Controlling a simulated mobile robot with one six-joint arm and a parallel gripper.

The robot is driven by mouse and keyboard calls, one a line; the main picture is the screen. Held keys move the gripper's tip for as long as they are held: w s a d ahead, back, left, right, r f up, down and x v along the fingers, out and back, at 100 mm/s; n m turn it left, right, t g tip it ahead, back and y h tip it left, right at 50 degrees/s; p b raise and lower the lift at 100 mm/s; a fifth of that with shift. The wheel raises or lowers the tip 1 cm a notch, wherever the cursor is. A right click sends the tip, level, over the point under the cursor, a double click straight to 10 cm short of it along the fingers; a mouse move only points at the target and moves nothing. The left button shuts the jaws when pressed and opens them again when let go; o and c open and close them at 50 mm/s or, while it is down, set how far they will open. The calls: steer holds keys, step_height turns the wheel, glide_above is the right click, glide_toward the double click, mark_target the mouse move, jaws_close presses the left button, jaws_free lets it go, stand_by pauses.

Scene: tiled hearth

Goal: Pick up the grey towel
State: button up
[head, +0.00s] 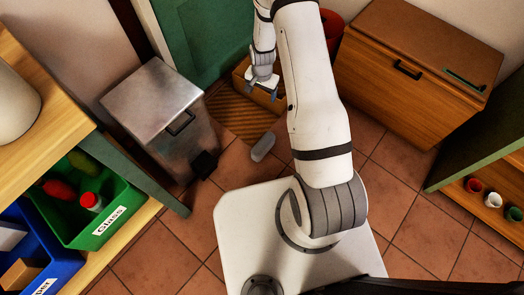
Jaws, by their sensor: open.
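A small grey rounded oblong (263,147), which looks like the grey towel rolled or folded up, lies on the tiled floor just beyond my white base. My gripper (262,94) is open and empty, its fingers pointing down. In the picture it is above the grey oblong, over the striped brown mat and wooden box area, and apart from the oblong. How high it is above the floor is hard to tell.
A metal pedal bin (150,98) stands left; a striped brown mat (232,112) lies before a green door (200,40). A wooden chest (400,75) stands right. Green (118,205) and blue crates (62,262) sit on the left shelf. Floor tiles around the oblong are clear.

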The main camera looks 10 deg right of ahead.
mark_target(263, 142)
steer(key=s+f+m+b, duration=0.1)
steer(key=f+b, duration=0.1)
steer(key=f, duration=0.7)
steer(key=s+f+b, duration=0.2)
steer(key=f, duration=0.8)
steer(key=s+f+m+b, duration=0.1)
steer(key=f+b, duration=0.1)
steer(key=f, duration=0.8)
steer(key=shift+s+f+m+g, duration=0.2)
steer(key=shift+s+m+g, duration=0.1)
steer(key=shift+s, duration=0.1)
step_height(263, 142, down, 5)
steer(key=b, duration=0.3)
steer(key=shift+w+a+f, duration=0.1)
steer(key=shift+a, duration=0.05)
steer(key=c, duration=1.1)
